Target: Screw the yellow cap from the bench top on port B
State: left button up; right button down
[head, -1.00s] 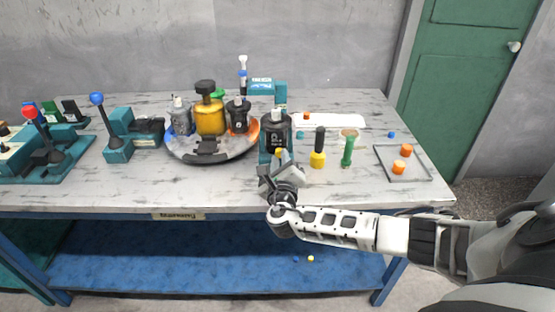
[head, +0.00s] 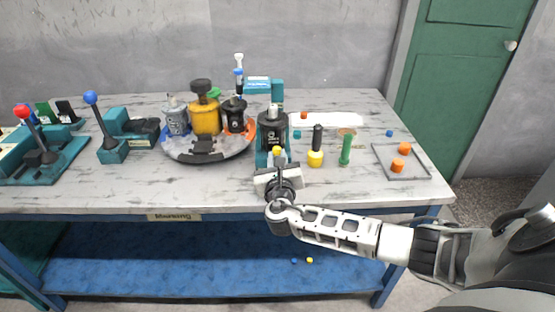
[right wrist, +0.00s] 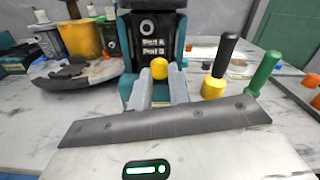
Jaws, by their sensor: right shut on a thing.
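The black motor (head: 271,132) stands upright in a teal holder at the front of the bench. In the right wrist view its front face (right wrist: 152,30) carries the labels "Port A" and, below it, "Port B". My right gripper (head: 277,158) is shut on a small yellow cap (head: 277,151) just in front of the motor's lower face. In the right wrist view the yellow cap (right wrist: 159,68) sits between the fingertips, right below the "Port B" label. It hides the port, so I cannot tell whether cap and port touch. My left gripper is not in view.
Right of the motor stand a black-and-yellow tool (head: 316,147) and a green tool (head: 347,148). A tray (head: 424,175) with orange caps (head: 397,166) lies farther right. Left is a round turntable (head: 190,156) with several motors. A blue lever unit (head: 113,149) stands beyond it.

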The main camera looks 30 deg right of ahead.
jog(key=shift+s+d+f+m+b, duration=0.15)
jog(key=shift+f+m+b, duration=0.35)
jog(key=shift+f+m, duration=0.15)
jog(key=shift+m+b, duration=0.35)
jog(key=shift+m, duration=0.3)
jog(key=shift+r+m+b, duration=0.1)
jog(key=shift+m+b, duration=0.2)
jog(key=shift+m, duration=0.5)
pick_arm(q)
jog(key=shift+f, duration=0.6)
pick_arm(e)
jog(key=shift+r, duration=0.1)
jog(key=c, duration=1.5)
grip_release()
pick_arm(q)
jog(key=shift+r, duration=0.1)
pick_arm(e)
jog(key=shift+r, duration=0.15)
